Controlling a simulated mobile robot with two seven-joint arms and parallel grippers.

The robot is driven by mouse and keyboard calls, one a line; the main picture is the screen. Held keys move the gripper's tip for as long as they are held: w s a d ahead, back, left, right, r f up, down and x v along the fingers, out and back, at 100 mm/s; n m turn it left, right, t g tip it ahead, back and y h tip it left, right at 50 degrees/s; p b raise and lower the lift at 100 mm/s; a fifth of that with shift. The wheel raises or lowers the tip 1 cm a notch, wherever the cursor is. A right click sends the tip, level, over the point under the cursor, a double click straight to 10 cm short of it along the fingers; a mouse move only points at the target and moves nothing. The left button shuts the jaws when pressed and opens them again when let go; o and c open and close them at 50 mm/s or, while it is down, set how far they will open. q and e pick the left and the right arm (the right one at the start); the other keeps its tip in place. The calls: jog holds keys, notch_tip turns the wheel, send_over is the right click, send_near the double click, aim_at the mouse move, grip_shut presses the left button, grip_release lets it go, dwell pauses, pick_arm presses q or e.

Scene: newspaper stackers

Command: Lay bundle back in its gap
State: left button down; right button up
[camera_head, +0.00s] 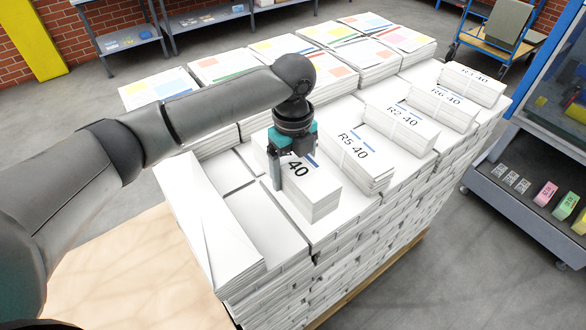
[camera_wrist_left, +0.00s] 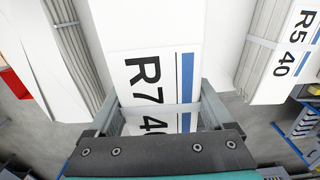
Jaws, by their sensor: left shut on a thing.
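My left gripper (camera_head: 292,168) is shut on a white paper bundle (camera_head: 318,195) with a blue stripe and "40" showing. In the left wrist view the bundle (camera_wrist_left: 150,85) reads "R7 40" between the two fingers (camera_wrist_left: 160,108). The bundle is at the top of the large white stack (camera_head: 350,235), near its front edge; I cannot tell whether it touches the layer below. To its left is a lower, bare strip (camera_head: 262,222), bounded on the far left by a long raised bundle (camera_head: 210,225). My right gripper is not in view.
Bundle R5 40 (camera_head: 360,160) lies just right of the held one, with R2 40 (camera_head: 402,127), R6 40 (camera_head: 440,106) and R3 40 (camera_head: 473,84) beyond. Coloured-cover piles (camera_head: 225,68) line the back. A blue-framed rack (camera_head: 530,190) stands at right.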

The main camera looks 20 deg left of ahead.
pick_arm(q)
jog(key=shift+w+a+r, duration=0.1)
jog(key=shift+w+r, duration=0.1)
jog(key=shift+w, duration=0.25)
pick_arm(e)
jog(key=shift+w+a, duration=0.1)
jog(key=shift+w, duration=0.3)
pick_arm(q)
jog(key=shift+s, duration=0.2)
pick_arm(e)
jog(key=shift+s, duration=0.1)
pick_arm(q)
jog(key=shift+w+f+b, duration=0.1)
jog(key=shift+f+b, duration=1.4)
jog(key=shift+f, duration=2.4)
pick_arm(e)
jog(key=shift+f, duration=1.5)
pick_arm(q)
jog(key=shift+f, duration=0.65)
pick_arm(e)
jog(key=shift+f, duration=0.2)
pick_arm(q)
jog(key=shift+c, duration=0.9)
grip_release()
jog(key=shift+o, duration=0.8)
